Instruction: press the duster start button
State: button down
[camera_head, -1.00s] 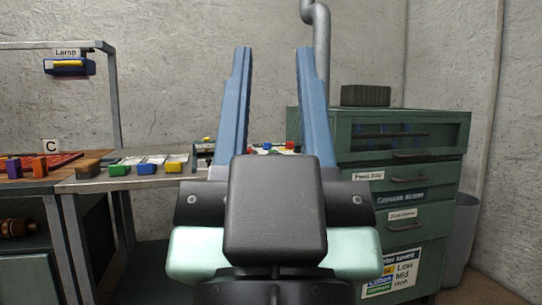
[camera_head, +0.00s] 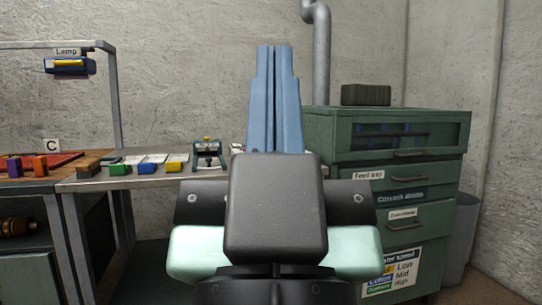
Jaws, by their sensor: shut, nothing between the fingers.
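My gripper (camera_head: 275,52) is in the middle of the view, its two blue fingers together and pointing up and away from me. Nothing shows between them. Behind it and to the right stands a green cabinet-like machine (camera_head: 400,150) with a dark window, handles, a "Feed tray" label (camera_head: 369,175) and a speed sign (camera_head: 392,270) reading Low, Mid, High. I cannot make out a duster start button. My gripper hides part of the bench and the machine's left side.
A grey bench (camera_head: 120,180) at the left holds green, blue and yellow blocks (camera_head: 147,163) and a small clamp-like device (camera_head: 208,153). A lamp (camera_head: 68,66) hangs from a metal frame. A grey pipe (camera_head: 322,60) rises behind; a grey bin (camera_head: 461,240) stands right.

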jog(key=shift+r, duration=0.1)
dwell(0.8)
notch_tip(320, 180, up, 41)
jog(key=p, duration=4)
jog(key=shift+f+p, duration=0.2)
jog(key=shift+p, duration=0.2)
